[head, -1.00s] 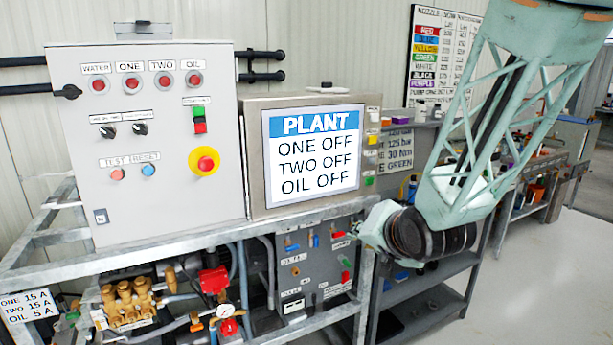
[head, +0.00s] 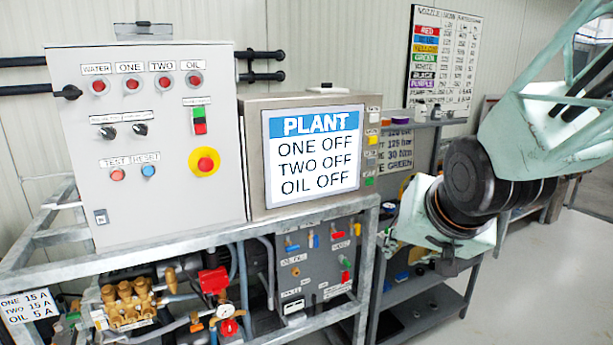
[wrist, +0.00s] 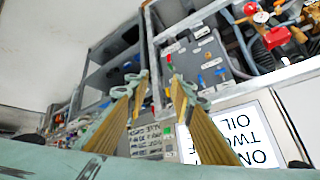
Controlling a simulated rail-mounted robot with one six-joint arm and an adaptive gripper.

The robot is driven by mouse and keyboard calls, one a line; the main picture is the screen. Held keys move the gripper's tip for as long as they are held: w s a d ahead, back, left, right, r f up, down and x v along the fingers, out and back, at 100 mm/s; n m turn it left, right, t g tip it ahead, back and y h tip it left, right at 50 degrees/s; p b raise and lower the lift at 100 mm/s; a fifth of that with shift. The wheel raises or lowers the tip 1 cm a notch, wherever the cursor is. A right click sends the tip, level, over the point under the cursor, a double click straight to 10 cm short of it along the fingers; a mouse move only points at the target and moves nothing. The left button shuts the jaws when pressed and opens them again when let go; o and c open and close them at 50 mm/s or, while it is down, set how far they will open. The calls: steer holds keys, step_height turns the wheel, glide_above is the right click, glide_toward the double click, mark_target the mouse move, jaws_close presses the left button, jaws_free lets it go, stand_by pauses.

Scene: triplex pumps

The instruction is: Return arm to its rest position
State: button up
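My gripper (wrist: 158,80) shows in the wrist view as two long yellowish fingers with pale green tips. There is a gap between the tips, and nothing is held in it. In the head view my pale green arm comes in from the upper right, with its dark round wrist joint in front of the shelving. The gripper's fingers cannot be made out there. The plant screen (head: 312,155) reads ONE OFF, TWO OFF, OIL OFF. It shows upside down in the wrist view (wrist: 235,130), at the lower right.
A grey control panel (head: 150,215) with red lamps and buttons stands left of the screen on a metal frame (head: 205,240). Brass pump parts (head: 128,300) and a valve panel (head: 318,262) sit below. Dark shelving (head: 425,312) stands behind my wrist. Open floor (head: 545,290) lies at the right.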

steer(key=s+r+n+g, duration=0.1)
steer(key=s+r+g, duration=0.1)
steer(key=s, duration=1.3)
steer(key=s+d+r+n+g, duration=0.1)
steer(key=s+r+n+g, duration=0.1)
steer(key=s, duration=1.2)
steer(key=shift+s+r, duration=0.4)
steer(key=shift+r, duration=0.2)
